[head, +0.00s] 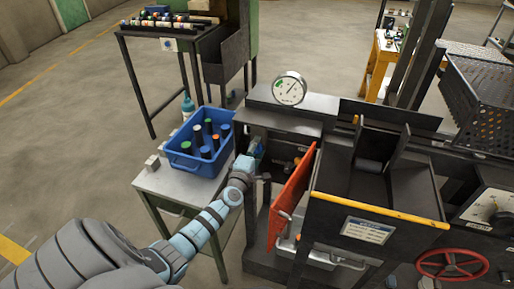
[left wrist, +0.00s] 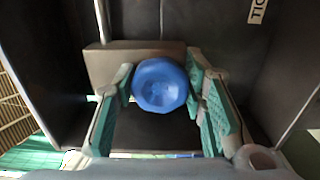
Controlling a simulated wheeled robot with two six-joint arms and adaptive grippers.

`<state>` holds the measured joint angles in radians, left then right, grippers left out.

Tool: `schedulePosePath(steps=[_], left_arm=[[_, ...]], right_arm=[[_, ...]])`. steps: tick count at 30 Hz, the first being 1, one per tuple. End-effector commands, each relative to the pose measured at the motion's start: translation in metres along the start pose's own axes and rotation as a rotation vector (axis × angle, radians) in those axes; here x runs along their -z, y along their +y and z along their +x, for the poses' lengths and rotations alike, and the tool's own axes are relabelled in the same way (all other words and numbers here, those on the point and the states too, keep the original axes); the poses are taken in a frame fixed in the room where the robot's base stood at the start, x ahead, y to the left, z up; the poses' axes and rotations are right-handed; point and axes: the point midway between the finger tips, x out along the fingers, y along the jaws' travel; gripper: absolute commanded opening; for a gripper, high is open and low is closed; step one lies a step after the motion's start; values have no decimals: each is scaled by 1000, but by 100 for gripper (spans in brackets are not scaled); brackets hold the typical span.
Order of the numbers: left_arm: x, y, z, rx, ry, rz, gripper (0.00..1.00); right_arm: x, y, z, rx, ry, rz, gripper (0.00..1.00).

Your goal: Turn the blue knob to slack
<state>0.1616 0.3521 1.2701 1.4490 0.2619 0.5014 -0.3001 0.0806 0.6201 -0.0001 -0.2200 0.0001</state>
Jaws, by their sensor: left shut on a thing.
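The blue knob (left wrist: 160,84) is round with a scalloped edge and sits in front of a grey-brown block in the left wrist view. My left gripper (left wrist: 163,88) has one green-padded finger on each side of it and is shut on it. In the head view my left gripper (head: 256,156) reaches in at the left side of the dark furnace frame, and I cannot make out the knob there. A white label (left wrist: 258,11) with partly cut-off letters starting "TI" is at the upper right of the left wrist view. My right gripper is not in view.
A blue crate (head: 176,160) with several dark cylinders stands on a metal side table (head: 160,188) left of my gripper. An orange door (head: 292,196) stands open right of it. A round gauge (head: 289,89) sits above; a red handwheel (head: 452,265) is at lower right.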

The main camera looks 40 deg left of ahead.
Motion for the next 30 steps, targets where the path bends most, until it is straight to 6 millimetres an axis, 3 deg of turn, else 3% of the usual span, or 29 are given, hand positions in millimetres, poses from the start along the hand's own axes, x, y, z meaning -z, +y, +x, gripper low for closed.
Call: schedulePosePath(steps=[6, 7, 11, 22, 26, 30], left_arm=[[0, 0, 0, 1, 0, -2, 10], [0, 0, 0, 1, 0, -1, 40], [0, 0, 0, 1, 0, -1, 59], [0, -1, -7, 0, 0, 0, 59], [0, -1, -34, 3, -2, -1, 59], [0, -2, -75, 4, -2, 0, 59]], right_arm=[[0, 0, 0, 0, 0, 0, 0], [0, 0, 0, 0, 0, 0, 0], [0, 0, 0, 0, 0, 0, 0], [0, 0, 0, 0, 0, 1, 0], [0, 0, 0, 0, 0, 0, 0], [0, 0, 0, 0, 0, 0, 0]])
